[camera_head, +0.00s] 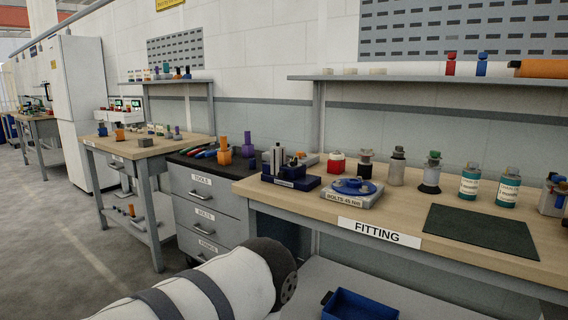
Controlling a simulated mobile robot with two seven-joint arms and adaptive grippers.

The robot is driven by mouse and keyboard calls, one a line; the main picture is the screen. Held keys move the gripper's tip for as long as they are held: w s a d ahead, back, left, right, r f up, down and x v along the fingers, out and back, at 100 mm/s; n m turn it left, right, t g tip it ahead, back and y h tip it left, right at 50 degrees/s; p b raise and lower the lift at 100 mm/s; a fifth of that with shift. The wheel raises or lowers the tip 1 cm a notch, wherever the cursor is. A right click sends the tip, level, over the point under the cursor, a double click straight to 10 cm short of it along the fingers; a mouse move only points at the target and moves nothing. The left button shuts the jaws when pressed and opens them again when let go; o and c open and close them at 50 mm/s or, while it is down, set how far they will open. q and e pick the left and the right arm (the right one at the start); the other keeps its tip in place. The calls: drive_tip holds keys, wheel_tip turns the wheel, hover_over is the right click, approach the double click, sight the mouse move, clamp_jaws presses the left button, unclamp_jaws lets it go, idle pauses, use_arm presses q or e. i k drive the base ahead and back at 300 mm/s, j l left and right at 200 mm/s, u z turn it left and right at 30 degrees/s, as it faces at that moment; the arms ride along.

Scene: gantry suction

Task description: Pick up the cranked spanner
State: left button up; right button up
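I cannot make out a cranked spanner for certain. Several small hand tools (205,151) with coloured parts lie on the dark top of the grey drawer cabinet labelled TOOLS, left of centre; they are too small to tell apart. Neither gripper shows. A white, grey-banded link of my own arm with a dark round end fills the bottom left foreground and covers part of the cabinet's lower drawers.
The drawer cabinet (212,207) stands between a left workbench (120,150) and the FITTING bench (430,215). That bench holds bottles, a blue holder (291,182), a BOLTS fixture (352,199) and a dark mat (480,228). A blue bin (358,306) sits below.

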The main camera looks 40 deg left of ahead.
sight(187, 150)
drive_tip(key=i+j+u, duration=1)
